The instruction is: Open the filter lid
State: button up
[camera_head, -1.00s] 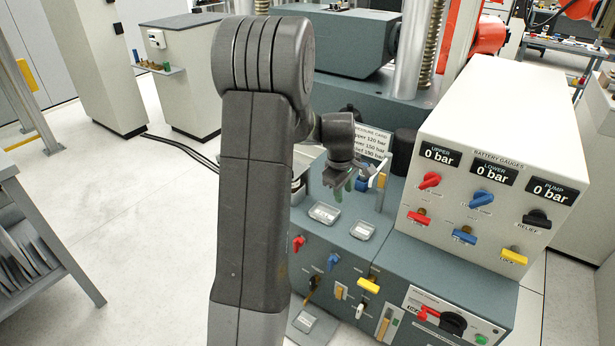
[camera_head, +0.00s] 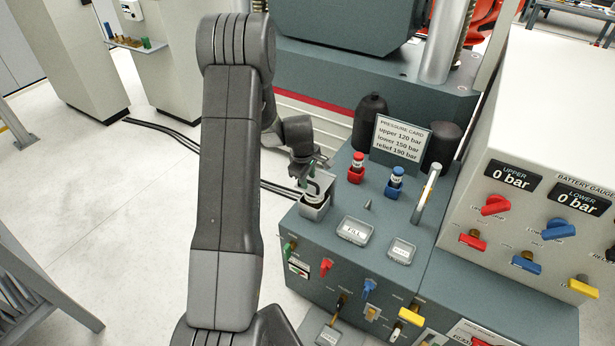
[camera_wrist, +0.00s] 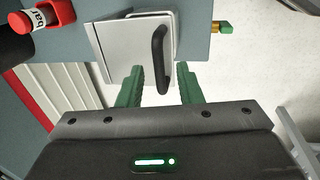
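The filter box with its metal lid (camera_wrist: 112,45) shows at the top of the wrist view, and its lid looks flat and shut. A black curved handle (camera_wrist: 158,50) stands on the lid. In the head view the filter box (camera_head: 313,211) is at the left corner of the grey bench, partly hidden by my gripper (camera_head: 308,178). My gripper's green fingers (camera_wrist: 160,72) are apart in the wrist view, with the handle's near end between them in the picture. I cannot tell whether they touch the handle or how far above the lid they are.
Red (camera_head: 356,168) and blue (camera_head: 395,182) capped fittings stand right of the filter box, with the pressure card (camera_head: 400,142) behind them. Two clear-lidded covers (camera_head: 355,230) lie in front. A white gauge cabinet (camera_head: 560,120) stands at the right.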

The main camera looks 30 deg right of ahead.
grip_shut()
jog(key=shift+r, duration=0.1)
